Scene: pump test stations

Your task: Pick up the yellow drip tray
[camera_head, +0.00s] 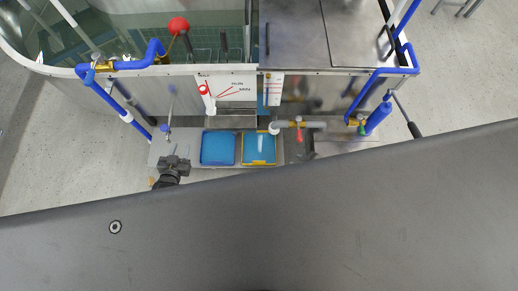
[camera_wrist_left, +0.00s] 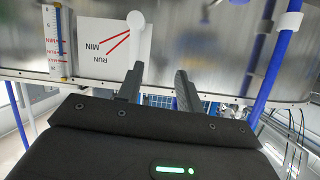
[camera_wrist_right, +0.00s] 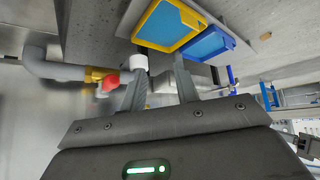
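The yellow drip tray (camera_head: 259,163), a yellow rim around a blue inside, lies on the low shelf under the bench in the head view. In the right wrist view the yellow tray (camera_wrist_right: 154,45) is just beyond my right gripper (camera_wrist_right: 160,62). That gripper is open, its fingers apart and empty, and not touching the tray as far as I can see. In the head view a dark shape right of the tray may be this gripper, mostly hidden. My left gripper (camera_head: 175,160) is left of the trays; the left wrist view shows its fingers (camera_wrist_left: 156,75) apart and empty.
A blue tray (camera_head: 218,149) lies directly left of the yellow one. A grey pipe with a red-handled valve (camera_head: 299,127) and a white end runs just above and right of the yellow tray. A blue pipe with a brass valve (camera_head: 358,121) stands further right. My dark body covers the lower picture.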

